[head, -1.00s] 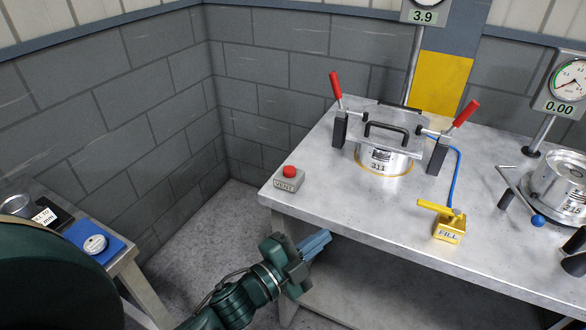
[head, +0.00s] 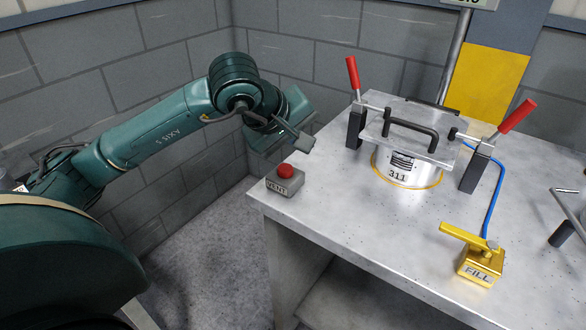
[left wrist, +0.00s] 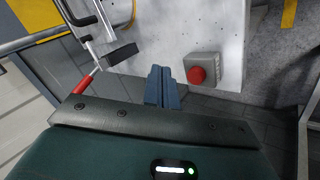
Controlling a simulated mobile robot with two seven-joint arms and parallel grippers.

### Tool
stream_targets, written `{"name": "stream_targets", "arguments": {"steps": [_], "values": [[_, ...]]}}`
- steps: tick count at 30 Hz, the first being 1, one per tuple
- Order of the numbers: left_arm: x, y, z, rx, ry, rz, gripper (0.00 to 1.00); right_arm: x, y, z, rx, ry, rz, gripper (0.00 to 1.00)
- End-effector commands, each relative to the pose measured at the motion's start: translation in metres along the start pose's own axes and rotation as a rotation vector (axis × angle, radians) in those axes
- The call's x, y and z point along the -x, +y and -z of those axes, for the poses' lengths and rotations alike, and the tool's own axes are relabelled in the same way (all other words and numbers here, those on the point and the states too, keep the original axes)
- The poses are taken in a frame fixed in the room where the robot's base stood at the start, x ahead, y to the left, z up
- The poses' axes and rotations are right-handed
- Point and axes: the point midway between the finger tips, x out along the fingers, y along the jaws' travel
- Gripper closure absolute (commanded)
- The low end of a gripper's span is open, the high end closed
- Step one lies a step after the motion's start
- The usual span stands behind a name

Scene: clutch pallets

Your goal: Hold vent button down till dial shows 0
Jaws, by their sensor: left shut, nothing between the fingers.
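The vent button is a red push button (head: 285,171) on a small grey box marked VENT (head: 284,185), at the left corner of the metal bench. It also shows in the left wrist view (left wrist: 197,75), right of the fingers. My left gripper (head: 304,143) is shut and empty, above and slightly behind the button in the head view, apart from it. Its blue-grey fingers (left wrist: 161,72) show in the left wrist view. The dial's display (head: 470,3) is cut off at the top of the head view, so its reading cannot be told. My right gripper is not in view.
A canister marked 311 (head: 400,174) is clamped under a plate with a black handle and two red-handled levers. A yellow FILL valve (head: 480,263) sits at the front with a blue hose (head: 497,200). The bench (head: 340,215) is clear between button and valve.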

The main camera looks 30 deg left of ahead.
Motion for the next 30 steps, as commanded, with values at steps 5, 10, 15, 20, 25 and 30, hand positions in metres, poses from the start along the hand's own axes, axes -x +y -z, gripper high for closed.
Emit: {"name": "stream_targets", "arguments": {"steps": [5,10,15,20,25,30], "values": [[0.019,-0.005,0.042,-0.092,0.197,0.044,1.00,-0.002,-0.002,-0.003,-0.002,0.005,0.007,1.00],[0.027,-0.006,0.054,-0.115,0.256,0.061,1.00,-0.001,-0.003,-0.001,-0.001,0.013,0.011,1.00],[0.027,-0.006,0.055,-0.116,0.257,0.061,1.00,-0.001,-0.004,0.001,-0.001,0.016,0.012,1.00],[0.026,-0.006,0.054,-0.115,0.256,0.061,1.00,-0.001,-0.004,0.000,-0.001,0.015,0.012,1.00],[0.017,-0.014,0.051,-0.115,0.254,0.062,1.00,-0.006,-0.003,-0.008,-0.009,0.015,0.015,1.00],[-0.002,-0.028,0.044,-0.114,0.253,0.062,1.00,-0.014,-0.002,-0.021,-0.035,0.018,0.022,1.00]]}}
